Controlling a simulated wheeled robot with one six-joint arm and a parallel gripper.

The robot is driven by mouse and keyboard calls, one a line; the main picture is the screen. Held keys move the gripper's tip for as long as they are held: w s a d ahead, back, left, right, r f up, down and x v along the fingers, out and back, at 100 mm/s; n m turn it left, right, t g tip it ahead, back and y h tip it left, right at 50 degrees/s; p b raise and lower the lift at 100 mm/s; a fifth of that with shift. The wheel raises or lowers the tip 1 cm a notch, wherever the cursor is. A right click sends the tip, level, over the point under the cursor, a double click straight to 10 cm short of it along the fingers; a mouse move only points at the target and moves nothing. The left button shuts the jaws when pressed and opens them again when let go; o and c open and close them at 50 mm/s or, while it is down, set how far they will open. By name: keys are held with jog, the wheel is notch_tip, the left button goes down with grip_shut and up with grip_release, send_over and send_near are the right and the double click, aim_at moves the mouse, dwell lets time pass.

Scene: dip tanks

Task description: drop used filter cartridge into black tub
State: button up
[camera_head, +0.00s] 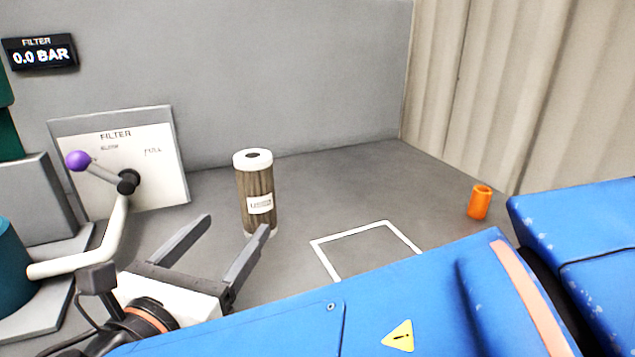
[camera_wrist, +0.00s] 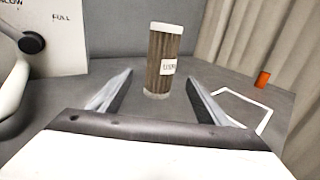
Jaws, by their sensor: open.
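The used filter cartridge (camera_head: 257,190), brown and pleated with a white top cap, a dark hole and a label, stands upright on the grey surface. In the wrist view the cartridge (camera_wrist: 163,60) stands beyond the fingertips, roughly in line with the gap between them. My gripper (camera_head: 235,228) is open and empty, its two fingers pointing towards the cartridge. In the wrist view the gripper (camera_wrist: 158,82) shows both fingers apart with nothing between them. No black tub shows in either view.
A white square outline (camera_head: 318,245) is marked right of the cartridge. A small orange cylinder (camera_head: 479,202) stands farther right. A filter panel (camera_head: 165,150) with a purple-knobbed lever (camera_head: 78,161) and a pale pipe (camera_head: 118,235) are at left. A display (camera_head: 40,53) reads 0.0 BAR.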

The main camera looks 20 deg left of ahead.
aim_at(252, 156)
jog(key=w, duration=1)
jog(key=shift+w+a+f, duration=0.1)
jog(key=shift+w, duration=0.2)
jog(key=c, duration=1.5)
notch_tip(252, 156, up, 10)
jog(key=shift+s, duration=0.1)
